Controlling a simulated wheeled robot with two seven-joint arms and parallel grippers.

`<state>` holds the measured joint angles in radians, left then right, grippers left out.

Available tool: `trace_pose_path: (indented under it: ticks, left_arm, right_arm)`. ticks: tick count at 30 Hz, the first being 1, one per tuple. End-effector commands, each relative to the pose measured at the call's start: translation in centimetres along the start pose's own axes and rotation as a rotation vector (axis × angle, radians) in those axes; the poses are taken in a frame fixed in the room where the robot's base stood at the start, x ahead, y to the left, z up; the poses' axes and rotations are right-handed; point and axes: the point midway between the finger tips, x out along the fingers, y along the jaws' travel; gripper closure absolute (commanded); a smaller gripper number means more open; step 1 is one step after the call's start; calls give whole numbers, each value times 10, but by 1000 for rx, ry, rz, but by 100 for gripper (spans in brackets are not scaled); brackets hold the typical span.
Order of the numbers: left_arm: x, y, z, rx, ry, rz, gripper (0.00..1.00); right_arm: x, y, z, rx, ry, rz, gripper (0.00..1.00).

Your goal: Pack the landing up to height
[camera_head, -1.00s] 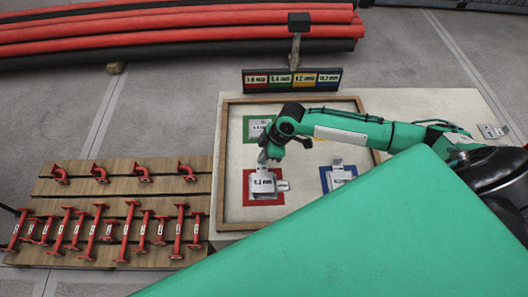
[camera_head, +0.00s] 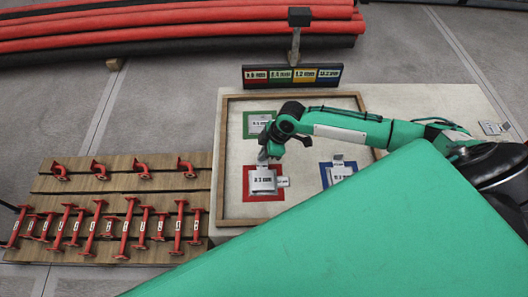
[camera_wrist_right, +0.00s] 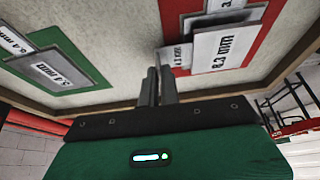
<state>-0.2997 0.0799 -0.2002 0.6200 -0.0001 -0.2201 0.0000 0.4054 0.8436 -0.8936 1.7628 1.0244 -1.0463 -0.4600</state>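A red square (camera_head: 249,192) in the framed tray bears pale shim plates (camera_head: 263,184) with small tabs and a printed thickness. My right gripper (camera_head: 264,157) is at the far edge of these plates. In the wrist view the fingertips (camera_wrist_right: 157,72) are close together, just beside a small labelled tab (camera_wrist_right: 177,57) on the red square. I cannot tell whether they touch or hold it. A green square (camera_head: 249,132) and a blue square (camera_head: 326,181) also bear plates (camera_head: 341,172). The green square's plates (camera_wrist_right: 55,70) show in the wrist view too. My left gripper is out of view.
A colour-labelled sign (camera_head: 291,75) stands behind the wooden tray frame (camera_head: 225,150). Red pipe fittings (camera_head: 127,230) lie on a slatted wooden pallet (camera_head: 110,190) at the left. Long red pipes (camera_head: 180,30) lie at the back. My green body panel covers the lower right.

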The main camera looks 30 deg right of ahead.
Motion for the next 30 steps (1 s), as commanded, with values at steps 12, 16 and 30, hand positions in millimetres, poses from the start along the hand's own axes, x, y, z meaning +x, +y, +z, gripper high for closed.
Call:
trace_pose_path:
  ticks: [12, 16, 30]
  left_arm:
    - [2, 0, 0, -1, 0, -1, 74]
    - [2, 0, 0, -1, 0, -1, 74]
    - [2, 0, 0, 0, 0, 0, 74]
  right_arm:
    - [6, 0, 2, 0, 1, 0, 100]
    - [8, 0, 3, 0, 1, 0, 100]
    - [6, 0, 3, 0, 0, 1, 71]
